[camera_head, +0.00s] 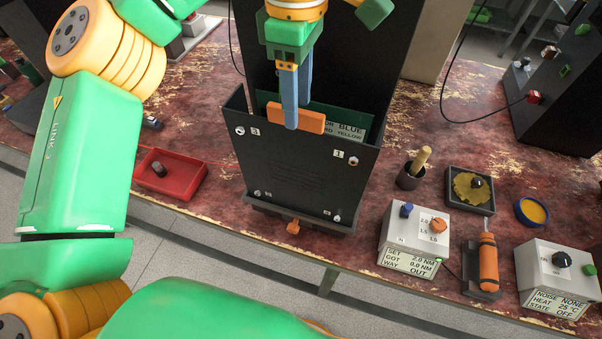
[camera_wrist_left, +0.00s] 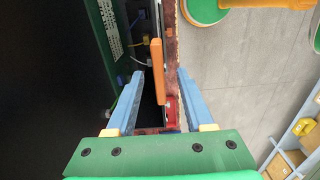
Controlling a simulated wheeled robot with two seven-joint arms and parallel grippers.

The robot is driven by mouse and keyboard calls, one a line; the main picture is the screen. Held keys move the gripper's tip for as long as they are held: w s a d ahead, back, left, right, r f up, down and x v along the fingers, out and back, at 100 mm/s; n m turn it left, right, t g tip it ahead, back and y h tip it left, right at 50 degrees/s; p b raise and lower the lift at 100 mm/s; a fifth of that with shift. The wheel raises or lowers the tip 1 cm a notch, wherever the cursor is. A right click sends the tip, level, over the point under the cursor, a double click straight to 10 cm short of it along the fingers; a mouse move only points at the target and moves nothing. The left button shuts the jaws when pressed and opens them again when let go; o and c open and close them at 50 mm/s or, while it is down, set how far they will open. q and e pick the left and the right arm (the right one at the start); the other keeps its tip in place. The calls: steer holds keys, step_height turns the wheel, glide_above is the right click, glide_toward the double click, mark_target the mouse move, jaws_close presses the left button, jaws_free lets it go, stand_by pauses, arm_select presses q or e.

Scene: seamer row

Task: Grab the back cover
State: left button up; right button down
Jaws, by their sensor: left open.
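The back cover (camera_head: 305,178) is a black panel with numbered labels and a screw near each corner, upright on the front of a black housing. An orange tab (camera_head: 316,122) stands at its top edge. In the left wrist view the orange tab (camera_wrist_left: 156,70) shows between two blue fingers, with a gap on each side. My left gripper (camera_head: 298,115) is open and points down at the tab, one finger in front of it and the other behind. My right gripper is not in view.
A green board (camera_head: 350,130) with lettering shows inside the housing behind the cover. A red tray (camera_head: 170,178) lies to the left. To the right are a torque box (camera_head: 405,232), an orange screwdriver (camera_head: 488,262), a black tray (camera_head: 484,206) and another box (camera_head: 540,275).

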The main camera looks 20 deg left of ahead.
mark_target(302, 161)
arm_select(q)
step_height(302, 161, down, 3)
steer(key=shift+s+r+b, duration=0.1)
steer(key=shift+r+b, duration=0.1)
steer(key=shift+b, duration=0.45)
step_height(302, 161, down, 7)
steer(key=shift+a+r+p, duration=0.15)
steer(key=shift+a+p, duration=0.1)
steer(key=shift+p, duration=0.1)
steer(key=shift+d, duration=0.1)
jaws_close()
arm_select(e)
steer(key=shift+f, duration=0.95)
arm_select(q)
steer(key=shift+w, duration=0.2)
